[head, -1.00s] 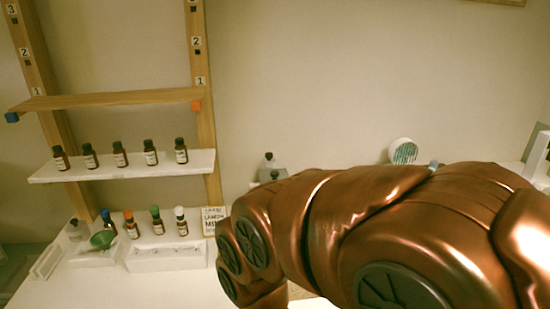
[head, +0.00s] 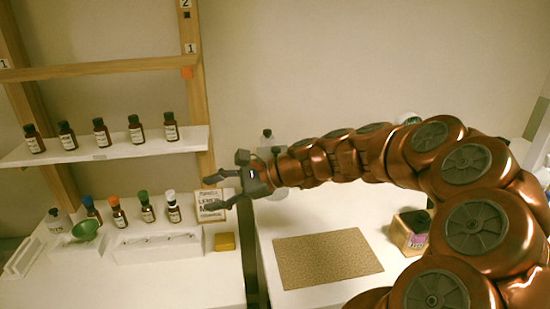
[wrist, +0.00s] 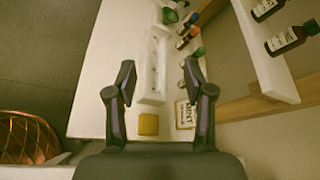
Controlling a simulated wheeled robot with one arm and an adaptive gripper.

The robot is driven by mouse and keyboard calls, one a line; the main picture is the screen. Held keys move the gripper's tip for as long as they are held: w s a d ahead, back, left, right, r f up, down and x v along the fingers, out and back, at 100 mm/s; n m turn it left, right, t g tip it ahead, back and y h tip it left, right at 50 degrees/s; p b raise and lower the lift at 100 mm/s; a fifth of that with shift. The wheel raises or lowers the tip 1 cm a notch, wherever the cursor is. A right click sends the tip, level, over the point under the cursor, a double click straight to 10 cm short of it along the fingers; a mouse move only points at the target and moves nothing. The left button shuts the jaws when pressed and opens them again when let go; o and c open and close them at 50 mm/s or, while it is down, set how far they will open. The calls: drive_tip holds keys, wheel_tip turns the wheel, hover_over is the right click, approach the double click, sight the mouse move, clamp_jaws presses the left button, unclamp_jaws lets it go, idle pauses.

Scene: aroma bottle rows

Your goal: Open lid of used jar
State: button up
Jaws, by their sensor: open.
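My gripper (head: 209,192) is open and empty in the head view, reaching left in front of a small white label card (head: 211,207). In the wrist view my gripper (wrist: 159,75) has its two fingers spread, with the white tray (wrist: 152,96) and a yellow block (wrist: 148,125) in view beyond them. A squarish, tan container with a dark top (head: 412,222) and a pinkish label stands at the right, partly hidden by my arm. It may be the used jar, but its label is too small to read. My gripper is well to its left.
Several brown bottles (head: 101,133) stand on a white shelf (head: 105,154). Bottles with coloured caps (head: 146,207) stand behind the white tray (head: 160,250), near a green funnel (head: 85,230). A tan mat (head: 325,258) lies bare on the right-hand table. A gap separates the tables.

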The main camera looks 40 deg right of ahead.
drive_tip(key=w+d+m+t+h+b, duration=0.1)
drive_tip(key=w+d+m+t, duration=0.15)
drive_tip(key=d, duration=0.35)
drive_tip(key=w+d+m+t, duration=0.1)
drive_tip(key=d+m+t, duration=0.1)
drive_tip(key=d+m, duration=0.35)
drive_tip(key=m+t+h+b, duration=0.1)
drive_tip(key=m+t+h, duration=0.3)
drive_tip(key=m, duration=0.1)
approach(278, 149)
drive_tip(key=w, duration=0.3)
drive_tip(key=shift+a+p+x, duration=0.15)
drive_tip(key=shift+a+x, duration=0.1)
drive_tip(key=shift+x, duration=1.7)
drive_tip(key=shift+a+p+x, duration=0.15)
drive_tip(key=shift+a+x, duration=0.1)
drive_tip(key=shift+x, duration=1.7)
drive_tip(key=shift+s, duration=0.15)
drive_tip(key=shift+c, duration=0.4)
clamp_jaws()
